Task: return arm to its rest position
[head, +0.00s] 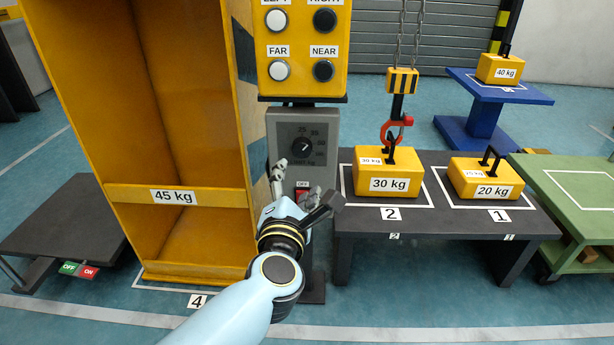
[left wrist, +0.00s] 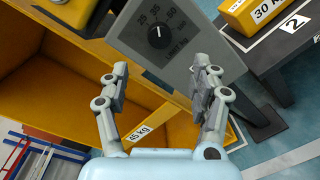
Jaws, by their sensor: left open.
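My left arm reaches up from the bottom of the head view. My left gripper (head: 304,190) is open and empty, in front of the lower part of the grey dial box (head: 303,135). A red switch (head: 302,192) with an OFF label shows between its fingers; I cannot tell whether they touch it. In the left wrist view, the open fingers of my left gripper (left wrist: 160,75) spread apart below the dial (left wrist: 158,36), with nothing between them. My right gripper is not in view.
A yellow 45 kg cabinet (head: 180,197) stands left of my arm. Above the dial box is a yellow button panel (head: 303,48). A dark table (head: 430,225) at right holds 30 kg (head: 388,175) and 20 kg (head: 485,180) weights. A red hook (head: 394,128) hangs at the 30 kg weight.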

